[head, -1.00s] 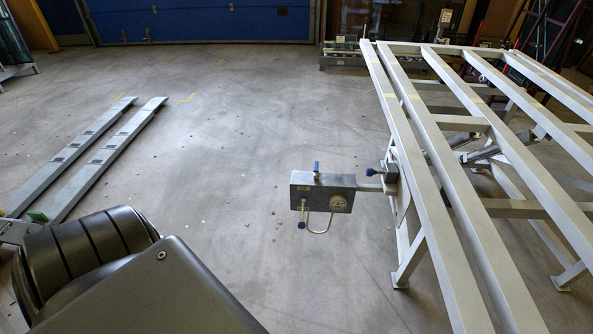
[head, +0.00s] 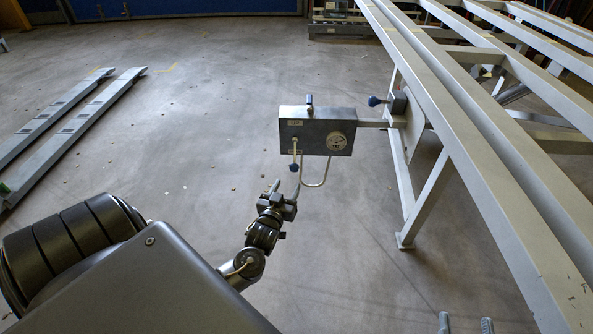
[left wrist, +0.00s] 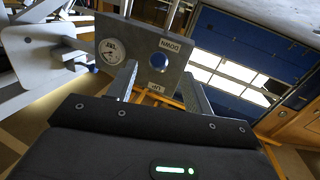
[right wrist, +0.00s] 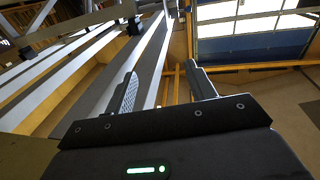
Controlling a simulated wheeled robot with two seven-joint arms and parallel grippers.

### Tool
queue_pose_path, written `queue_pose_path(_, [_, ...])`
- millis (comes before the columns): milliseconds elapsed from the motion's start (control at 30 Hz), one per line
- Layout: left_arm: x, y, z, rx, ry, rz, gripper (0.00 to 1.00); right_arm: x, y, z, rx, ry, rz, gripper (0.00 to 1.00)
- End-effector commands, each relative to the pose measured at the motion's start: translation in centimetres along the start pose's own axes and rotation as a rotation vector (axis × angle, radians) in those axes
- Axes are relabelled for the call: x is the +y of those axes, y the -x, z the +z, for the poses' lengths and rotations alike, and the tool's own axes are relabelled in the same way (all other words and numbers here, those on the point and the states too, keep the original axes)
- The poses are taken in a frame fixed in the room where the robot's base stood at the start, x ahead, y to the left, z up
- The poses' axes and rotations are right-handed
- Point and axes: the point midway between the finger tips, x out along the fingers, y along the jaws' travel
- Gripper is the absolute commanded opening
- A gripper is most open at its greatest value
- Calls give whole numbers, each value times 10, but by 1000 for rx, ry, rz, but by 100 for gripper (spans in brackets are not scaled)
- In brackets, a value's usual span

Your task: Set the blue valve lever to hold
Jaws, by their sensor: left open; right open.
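A grey valve box (head: 340,142) is on an arm from the tilting frame. From its front face a thin lever with a blue knob (head: 294,168) appears to point down or outward. My left gripper (head: 283,187) is open and empty, just below the box and apart from the knob. My right gripper (head: 465,325) is open and empty at the bottom edge.
A bent metal loop (head: 316,184) hangs under the box, close to my left fingers. The tilting frame (head: 470,150) with long grey beams fills the right side. Two grey rails (head: 90,110) lie at left. The floor between is clear.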

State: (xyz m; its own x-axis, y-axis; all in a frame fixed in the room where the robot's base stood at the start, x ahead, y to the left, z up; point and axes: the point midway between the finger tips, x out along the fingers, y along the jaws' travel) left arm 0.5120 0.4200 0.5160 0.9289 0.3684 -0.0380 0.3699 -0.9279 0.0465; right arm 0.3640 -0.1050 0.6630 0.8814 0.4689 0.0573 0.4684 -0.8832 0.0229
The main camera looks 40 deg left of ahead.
Motion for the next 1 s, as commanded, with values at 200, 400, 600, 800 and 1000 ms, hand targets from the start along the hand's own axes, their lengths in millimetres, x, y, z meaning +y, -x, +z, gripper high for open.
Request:
queue_pose_path(200, [-1,-2,-13,42,26,-5,51,-1,7,-20,50,8,-7,55])
queue_pose_path(400, [-1,-15,-13,43,25,-4,51,-6,7,-27,107,7,-22,55])
queue_pose_path(600, [-1,-52,-13,42,23,-4,51,-11,9,-47,263,4,-38,55])
queue_pose_path(800, [-2,-86,-15,41,23,-6,51,-3,13,-62,402,3,-14,55])
queue_pose_path(1000, [-1,-105,-15,39,24,-5,51,2,17,-72,489,5,3,55])
